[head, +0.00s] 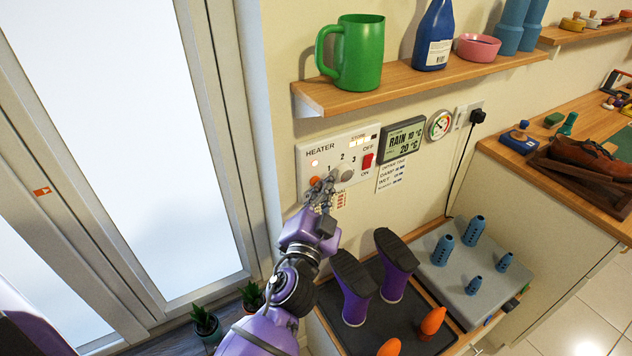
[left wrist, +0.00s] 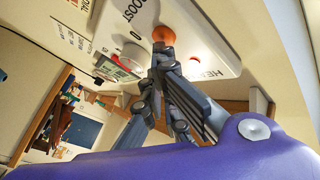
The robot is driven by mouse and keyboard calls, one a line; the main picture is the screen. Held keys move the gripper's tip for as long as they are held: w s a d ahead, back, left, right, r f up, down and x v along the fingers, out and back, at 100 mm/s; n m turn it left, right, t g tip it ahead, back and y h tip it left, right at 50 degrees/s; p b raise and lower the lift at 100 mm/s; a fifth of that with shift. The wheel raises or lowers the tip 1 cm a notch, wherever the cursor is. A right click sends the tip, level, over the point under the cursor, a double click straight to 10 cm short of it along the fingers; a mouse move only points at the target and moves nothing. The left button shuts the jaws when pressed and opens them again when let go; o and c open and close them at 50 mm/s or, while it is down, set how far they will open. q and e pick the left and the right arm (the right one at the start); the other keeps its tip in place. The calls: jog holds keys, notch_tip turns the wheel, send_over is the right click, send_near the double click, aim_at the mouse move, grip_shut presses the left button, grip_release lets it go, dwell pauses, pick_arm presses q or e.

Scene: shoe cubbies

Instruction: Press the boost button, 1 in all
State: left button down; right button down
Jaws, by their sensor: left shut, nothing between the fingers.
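The white heater panel (head: 306,165) is on the wall under the shelf, with a dial, a red switch (head: 368,161) and small lights. The orange boost button (head: 314,180) is at its lower left. The button also shows in the left wrist view (left wrist: 164,35), beside the word BOOST. My left gripper (head: 327,183) is shut and empty, just in front of the panel. In the left wrist view its fingertips (left wrist: 160,52) reach the button's edge; I cannot tell if they touch it. The gripper partly hides the panel's lower edge. My right gripper is not in view.
A wooden shelf (head: 420,80) with a green mug (head: 360,55) juts out above the panel. Purple boots (head: 391,283) stand on a dark mat below. A grey boot dryer (head: 440,272) is to the right. A glazed door (head: 130,130) is on the left.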

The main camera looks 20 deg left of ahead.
pick_arm(q)
jog(key=shift+s+d, duration=0.35)
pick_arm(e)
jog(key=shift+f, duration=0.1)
pick_arm(q)
jog(key=s+d, duration=0.1)
jog(key=d, duration=0.1)
jog(key=s+d+b, duration=0.1)
jog(key=s+d, duration=0.1)
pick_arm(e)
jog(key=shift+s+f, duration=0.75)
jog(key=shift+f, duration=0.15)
